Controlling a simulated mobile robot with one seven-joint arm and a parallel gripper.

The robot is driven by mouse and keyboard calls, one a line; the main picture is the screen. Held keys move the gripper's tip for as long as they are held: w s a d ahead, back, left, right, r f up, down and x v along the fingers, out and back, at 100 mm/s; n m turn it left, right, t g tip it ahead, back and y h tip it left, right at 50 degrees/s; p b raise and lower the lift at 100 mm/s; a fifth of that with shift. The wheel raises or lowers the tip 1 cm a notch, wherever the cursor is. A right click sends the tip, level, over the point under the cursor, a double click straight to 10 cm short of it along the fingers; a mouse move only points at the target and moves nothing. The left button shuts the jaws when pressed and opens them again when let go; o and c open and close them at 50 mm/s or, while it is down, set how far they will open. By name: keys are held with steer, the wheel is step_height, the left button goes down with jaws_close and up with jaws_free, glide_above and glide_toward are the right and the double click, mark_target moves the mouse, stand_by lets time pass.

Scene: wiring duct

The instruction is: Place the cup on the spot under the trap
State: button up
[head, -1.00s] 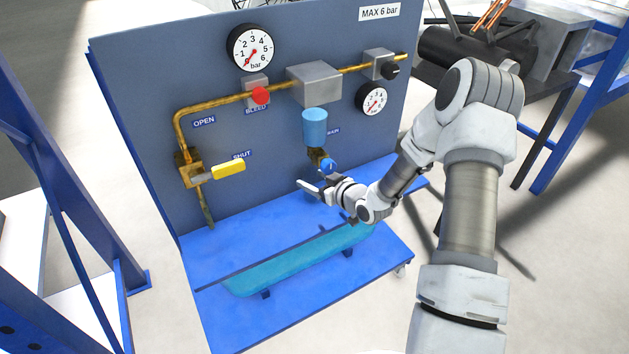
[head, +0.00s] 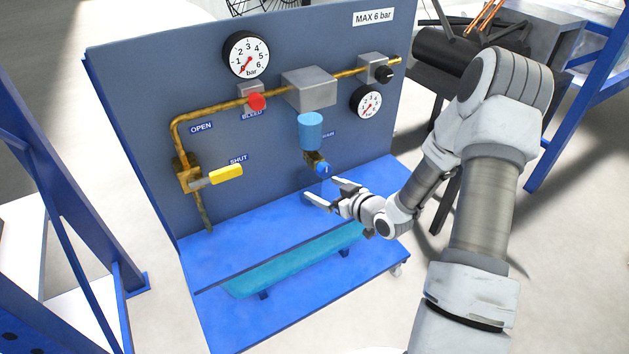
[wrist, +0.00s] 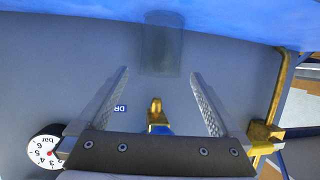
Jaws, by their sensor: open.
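The trap (head: 310,132) is a blue cylinder on the panel, with a brass drain and blue knob (head: 322,170) below it. A clear grey cup (wrist: 162,45) shows in the wrist view, which looks upside down. One cup end meets the blue shelf and the other faces the brass drain outlet (wrist: 155,106). I cannot make out the cup in the head view. My gripper (head: 322,189) is open, below and right of the drain. In the wrist view my gripper (wrist: 158,73) has its fingers apart, with the cup beyond the tips, apparently not touched. No marked spot is visible.
A teal tank (head: 300,262) lies along the front of the blue shelf (head: 215,262). A yellow-handled valve (head: 225,175) and brass pipe are left on the panel. Gauges (head: 246,55) and a red button (head: 257,102) are above. Blue frames stand at both sides.

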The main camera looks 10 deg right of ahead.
steer(key=v, duration=0.5)
steer(key=shift+p, duration=0.4)
steer(key=s+d+r+m+g+h, duration=0.1)
steer(key=s+r+g+h, duration=0.2)
steer(key=r, duration=0.6)
steer(key=s+d+r+m+g+h, duration=0.1)
steer(key=s+d+r+h, duration=0.1)
steer(key=r+h, duration=0.5)
steer(key=s+a+r+m+g+y, duration=0.1)
steer(key=s+a+r, duration=0.1)
steer(key=s, duration=0.5)
steer(key=s+a+r+m+g+y, duration=0.1)
steer(key=s+a+r, duration=0.2)
steer(key=s, duration=0.3)
steer(key=s+a+r+m+g+y, duration=0.1)
steer(key=s+a+r, duration=0.2)
steer(key=s, duration=0.4)
steer(key=shift+s+r+y, duration=0.35)
steer(key=shift+r+y, duration=0.05)
steer(key=shift+r, duration=0.45)
